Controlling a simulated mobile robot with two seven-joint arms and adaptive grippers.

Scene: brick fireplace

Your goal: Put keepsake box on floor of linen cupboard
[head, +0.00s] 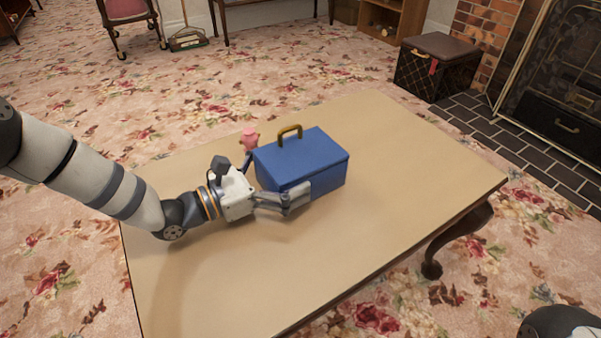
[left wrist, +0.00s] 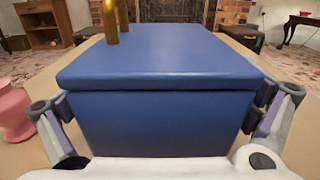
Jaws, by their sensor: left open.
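A blue box with a brass handle on its lid, which I take for the keepsake box (head: 305,165), stands upright and closed on the tan table. It fills the middle of the left wrist view (left wrist: 160,120). My left gripper (head: 273,172) is open, with its fingers on either side of the box's near end. In the left wrist view the finger pads are at or very near the box's sides; I cannot tell whether they touch. My right gripper is out of view. I cannot identify the linen cupboard for certain; an open wooden cabinet (head: 383,14) stands at the back.
A small pink object (head: 249,137) stands on the table (head: 400,180) close behind the box, beside the left gripper's far finger. A dark trunk (head: 436,68) sits by the brick fireplace. Flowered carpet surrounds the table. The tabletop right of the box is clear.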

